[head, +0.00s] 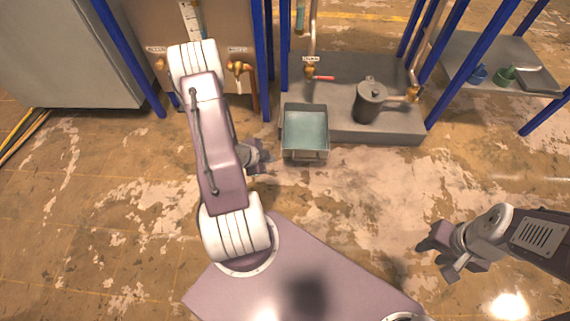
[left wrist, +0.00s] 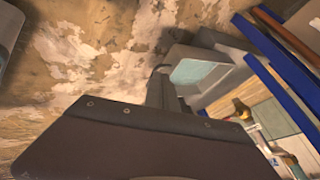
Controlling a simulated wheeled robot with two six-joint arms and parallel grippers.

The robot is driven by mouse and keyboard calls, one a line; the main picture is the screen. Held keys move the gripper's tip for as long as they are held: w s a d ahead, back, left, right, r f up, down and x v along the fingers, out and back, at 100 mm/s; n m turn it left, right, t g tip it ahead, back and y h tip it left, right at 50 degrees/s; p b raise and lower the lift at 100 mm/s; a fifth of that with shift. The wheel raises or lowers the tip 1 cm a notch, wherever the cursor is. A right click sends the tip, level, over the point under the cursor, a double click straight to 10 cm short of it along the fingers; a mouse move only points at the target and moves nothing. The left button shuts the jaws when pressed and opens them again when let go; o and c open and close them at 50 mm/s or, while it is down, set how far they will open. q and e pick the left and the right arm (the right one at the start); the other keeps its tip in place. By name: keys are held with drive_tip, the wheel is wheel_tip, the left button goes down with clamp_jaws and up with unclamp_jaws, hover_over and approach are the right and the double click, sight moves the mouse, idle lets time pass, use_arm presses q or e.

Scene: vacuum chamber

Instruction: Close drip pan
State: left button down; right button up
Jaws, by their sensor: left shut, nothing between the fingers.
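The drip pan (head: 304,133) is a grey open-topped tray with a pale blue-green inside. It sticks out at the left end of a low grey platform in the head view. It also shows in the left wrist view (left wrist: 187,72), partly hidden behind my gripper. My left gripper (head: 264,156) is shut and empty, just left of the pan's front corner, with a small gap seen in the head view. My left arm covers part of the floor there. My right gripper (head: 444,262) is open and empty over the floor at the right, far from the pan.
The grey platform (head: 345,118) carries a dark cylindrical pot (head: 370,100) and pipes with a red-handled valve (head: 322,78). Blue frame posts (head: 450,68) stand around it. A grey cabinet (head: 75,50) is at the upper left. The floor in front of the pan is clear.

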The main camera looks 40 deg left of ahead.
use_arm(q)
drive_tip(key=b, duration=0.9)
approach(287, 152)
drive_tip(key=x, duration=0.4)
drive_tip(key=shift+w+f, duration=0.15)
drive_tip(key=shift+f, duration=0.15)
